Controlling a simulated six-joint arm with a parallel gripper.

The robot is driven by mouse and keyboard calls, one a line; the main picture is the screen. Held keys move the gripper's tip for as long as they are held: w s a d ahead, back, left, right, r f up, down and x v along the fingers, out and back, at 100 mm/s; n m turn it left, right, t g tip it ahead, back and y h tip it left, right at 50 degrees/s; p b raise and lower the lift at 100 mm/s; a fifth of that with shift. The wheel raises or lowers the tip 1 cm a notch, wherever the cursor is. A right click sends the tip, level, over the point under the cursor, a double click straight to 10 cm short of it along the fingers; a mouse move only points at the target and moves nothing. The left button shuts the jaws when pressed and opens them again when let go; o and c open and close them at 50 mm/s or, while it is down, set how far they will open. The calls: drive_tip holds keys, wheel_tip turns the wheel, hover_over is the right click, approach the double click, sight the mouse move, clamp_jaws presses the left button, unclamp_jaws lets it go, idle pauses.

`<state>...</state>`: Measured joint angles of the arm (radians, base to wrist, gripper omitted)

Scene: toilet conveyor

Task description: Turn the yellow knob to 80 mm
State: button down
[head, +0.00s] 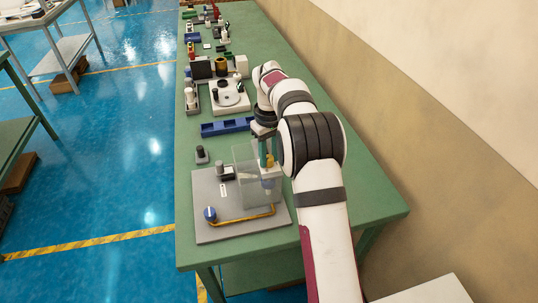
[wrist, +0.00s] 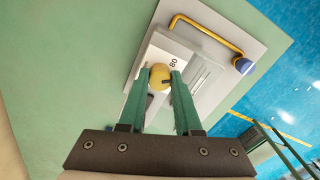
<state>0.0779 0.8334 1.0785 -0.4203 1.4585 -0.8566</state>
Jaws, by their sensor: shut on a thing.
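The yellow knob (wrist: 160,77) sits between the two green fingertips of my gripper (wrist: 160,82) in the wrist view. My gripper is shut on it, with a finger at each side. A small dark mark shows on the right part of the knob's face. In the head view the knob (head: 270,161) shows small below my gripper, partly behind a clear panel (head: 246,178). The pointer's exact reading is too small to tell.
The fixture stands on a grey base plate (head: 208,233) near the green table's front edge. A bent yellow bar (head: 250,216) and a blue knob (head: 210,214) are on the plate. A blue tray (head: 226,127) and a small dark-based part (head: 201,155) lie farther back.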

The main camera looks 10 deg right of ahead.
sight(269, 158)
drive_tip(key=shift+n, duration=2.2)
drive_tip(key=c, duration=0.9)
unclamp_jaws()
drive_tip(key=shift+r, duration=7.9)
drive_tip(key=shift+s+r, duration=0.1)
